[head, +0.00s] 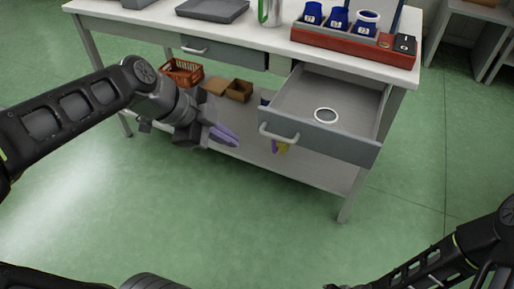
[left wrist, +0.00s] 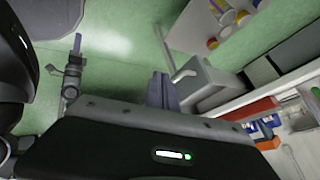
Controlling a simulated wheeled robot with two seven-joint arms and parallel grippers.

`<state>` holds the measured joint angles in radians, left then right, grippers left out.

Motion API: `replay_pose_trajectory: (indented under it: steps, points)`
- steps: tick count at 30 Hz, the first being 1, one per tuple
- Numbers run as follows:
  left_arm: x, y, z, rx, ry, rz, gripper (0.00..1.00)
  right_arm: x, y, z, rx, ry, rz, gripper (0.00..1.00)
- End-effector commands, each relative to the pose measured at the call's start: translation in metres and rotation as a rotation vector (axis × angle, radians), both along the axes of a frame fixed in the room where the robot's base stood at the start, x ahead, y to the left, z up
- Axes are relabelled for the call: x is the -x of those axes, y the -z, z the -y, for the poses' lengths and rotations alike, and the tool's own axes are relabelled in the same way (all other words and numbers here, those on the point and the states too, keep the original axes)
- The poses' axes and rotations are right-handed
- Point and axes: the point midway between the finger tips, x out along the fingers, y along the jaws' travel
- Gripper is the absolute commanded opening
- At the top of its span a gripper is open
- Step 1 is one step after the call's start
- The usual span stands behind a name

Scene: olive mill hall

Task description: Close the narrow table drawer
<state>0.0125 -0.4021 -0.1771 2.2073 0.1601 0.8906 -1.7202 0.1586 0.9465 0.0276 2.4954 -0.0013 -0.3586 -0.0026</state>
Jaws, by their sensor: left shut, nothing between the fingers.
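The pulled-out grey drawer (head: 362,150) is at the right end of the table, well open, with a pale bar handle (head: 278,136) on its front. A white-rimmed ring or round dish (head: 326,116) lies inside. My left gripper (head: 232,137) is shut and empty, left of the drawer front and apart from the handle. In the left wrist view, my shut fingers (left wrist: 161,90) are left of the handle (left wrist: 184,75) and the drawer (left wrist: 207,82). My right arm enters at the lower right, but its gripper is out of view.
Another drawer (head: 225,54) at the left is closed. The tabletop (head: 140,14) holds a grey tray (head: 212,9) and a red rack (head: 345,47) with blue cups. An orange crate (head: 183,71) and brown boxes stand on the lower shelf (head: 310,171). The green floor in front is clear.

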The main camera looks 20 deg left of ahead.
Motion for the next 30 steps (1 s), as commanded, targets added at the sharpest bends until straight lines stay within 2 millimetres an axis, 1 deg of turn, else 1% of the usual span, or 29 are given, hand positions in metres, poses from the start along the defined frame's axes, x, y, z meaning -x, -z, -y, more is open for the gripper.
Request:
replay_pose_trajectory:
  steps: [1,3,6,17,23,30]
  points:
    - [0.007,-0.007,-0.003,-0.009,0.032,0.038,0.00,0.000,0.007,0.000,0.000,0.000,0.000,0.00]
    - [0.014,-0.016,-0.004,-0.019,0.073,0.066,0.00,0.000,0.009,0.000,0.000,0.000,0.000,0.00]
    - [0.018,-0.022,-0.005,-0.026,0.095,0.082,0.00,0.000,0.008,0.000,0.000,0.000,0.000,0.00]
    - [0.016,-0.020,-0.004,-0.025,0.094,0.078,0.00,0.000,0.008,0.000,0.000,0.000,0.000,0.00]
    - [0.009,-0.007,0.002,-0.025,0.095,0.075,0.00,0.000,0.011,0.000,0.000,0.000,0.000,0.00]
    - [-0.010,0.026,0.020,-0.026,0.096,0.074,0.00,0.000,0.017,0.000,0.000,0.001,0.000,0.00]
